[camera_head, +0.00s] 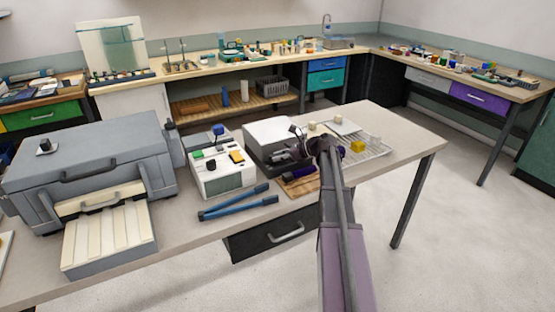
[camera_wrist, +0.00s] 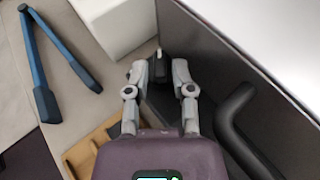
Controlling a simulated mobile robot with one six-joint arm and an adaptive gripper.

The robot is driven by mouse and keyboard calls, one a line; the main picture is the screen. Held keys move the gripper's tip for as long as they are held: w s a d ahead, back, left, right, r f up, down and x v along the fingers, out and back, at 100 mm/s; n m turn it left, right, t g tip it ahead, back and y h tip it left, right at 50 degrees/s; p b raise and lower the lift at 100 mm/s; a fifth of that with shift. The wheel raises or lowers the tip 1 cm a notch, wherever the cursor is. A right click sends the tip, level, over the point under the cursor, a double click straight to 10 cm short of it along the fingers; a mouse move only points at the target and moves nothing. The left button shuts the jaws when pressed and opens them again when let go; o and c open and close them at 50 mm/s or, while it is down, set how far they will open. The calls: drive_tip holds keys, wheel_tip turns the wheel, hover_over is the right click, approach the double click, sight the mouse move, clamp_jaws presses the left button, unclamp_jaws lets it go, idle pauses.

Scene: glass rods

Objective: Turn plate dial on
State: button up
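A dark dial (camera_wrist: 159,70) with a small pale mark at its top shows between my fingertips in the wrist view. It is on the dark front of a white-topped machine (camera_wrist: 262,28), which looks like the white box (camera_head: 272,131) in the head view. My gripper (camera_wrist: 160,76) has its two grey fingers apart, one on each side of the dial; whether they touch it I cannot tell. In the head view my gripper (camera_head: 300,149) is at the front of the white box and hides the dial.
A black handle (camera_wrist: 237,120) sticks out close to my right finger. A wooden board (camera_head: 300,185) lies below my gripper. A blue long-handled tool (camera_head: 235,202) and a white button device (camera_head: 222,170) are left. A wire rack (camera_head: 374,148) is right.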

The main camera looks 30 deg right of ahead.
idle(0.3)
clamp_jaws()
drive_tip(key=shift+s+a+m+t, duration=0.1)
drive_tip(key=shift+a+m+t, duration=0.05)
drive_tip(key=shift+m+t, duration=0.15)
drive_tip(key=shift+s+a+m+t+h, duration=0.1)
drive_tip(key=shift+m+t+h, duration=0.35)
drive_tip(key=shift+m+h, duration=0.1)
drive_tip(key=shift+s+a+m+t+h, duration=0.1)
drive_tip(key=shift+m+t+h, duration=0.35)
drive_tip(key=shift+h, duration=0.1)
drive_tip(key=m+h, duration=0.1)
drive_tip(key=m+t+h, duration=0.2)
drive_tip(key=shift+s+a, duration=0.15)
drive_tip(key=shift+a, duration=0.1)
drive_tip(key=shift+a+m+t+h, duration=0.15)
drive_tip(key=shift+m+t+h, duration=0.2)
drive_tip(key=shift+m+h, duration=1)
drive_tip(key=shift+a+m+t+h, duration=0.1)
drive_tip(key=shift+m+t+h, duration=0.25)
drive_tip(key=shift+m+h, duration=1.5)
drive_tip(key=shift+h, duration=0.3)
